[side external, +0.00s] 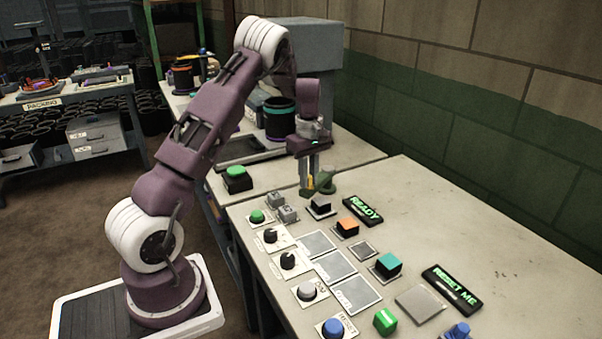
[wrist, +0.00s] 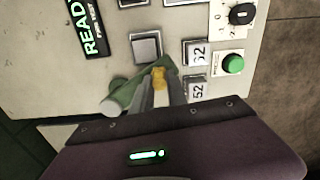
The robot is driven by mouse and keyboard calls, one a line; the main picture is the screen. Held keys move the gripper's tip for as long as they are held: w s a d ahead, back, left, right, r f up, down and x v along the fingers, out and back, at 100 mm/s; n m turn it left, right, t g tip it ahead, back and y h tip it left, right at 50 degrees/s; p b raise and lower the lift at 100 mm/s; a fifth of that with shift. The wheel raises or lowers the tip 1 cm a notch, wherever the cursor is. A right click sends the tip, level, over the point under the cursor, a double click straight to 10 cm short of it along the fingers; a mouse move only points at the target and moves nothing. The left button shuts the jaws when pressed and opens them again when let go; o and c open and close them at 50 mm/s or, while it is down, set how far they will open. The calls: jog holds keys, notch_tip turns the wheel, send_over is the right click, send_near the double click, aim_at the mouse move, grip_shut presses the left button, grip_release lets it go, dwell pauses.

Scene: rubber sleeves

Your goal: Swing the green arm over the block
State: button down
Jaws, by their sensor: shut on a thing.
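The green arm (side external: 325,184) is a short swinging piece at the far end of the panel; it also shows in the wrist view (wrist: 127,95), with a rounded pivot end at its left. A small yellow part (wrist: 159,76) stands at its other end. My gripper (side external: 309,190) points down, its fingers closed around the yellow part. A grey-topped block (side external: 320,202) sits on a plate just in front of the green arm; in the wrist view it is the grey square (wrist: 146,47). The arm lies beside this block, not over it. The fingers hide part of the arm.
An orange-topped block (side external: 348,225), a teal block (side external: 388,263) and a green block (side external: 385,320) stand along the panel. Knobs and buttons line the left edge. The table's right side is clear.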

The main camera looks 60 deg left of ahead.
jog(key=shift+w+d+n, duration=0.6)
jog(key=shift+d+n, duration=0.15)
jog(key=shift+n, duration=0.3)
jog(key=shift+w+d+n, duration=0.6)
jog(key=shift+d+n, duration=0.15)
jog(key=shift+n, duration=0.3)
jog(key=shift+w, duration=0.1)
jog(key=c, duration=1.3)
grip_release()
notch_tip(320, 180, up, 7)
jog(key=shift+r, duration=0.1)
jog(key=shift+d, duration=0.1)
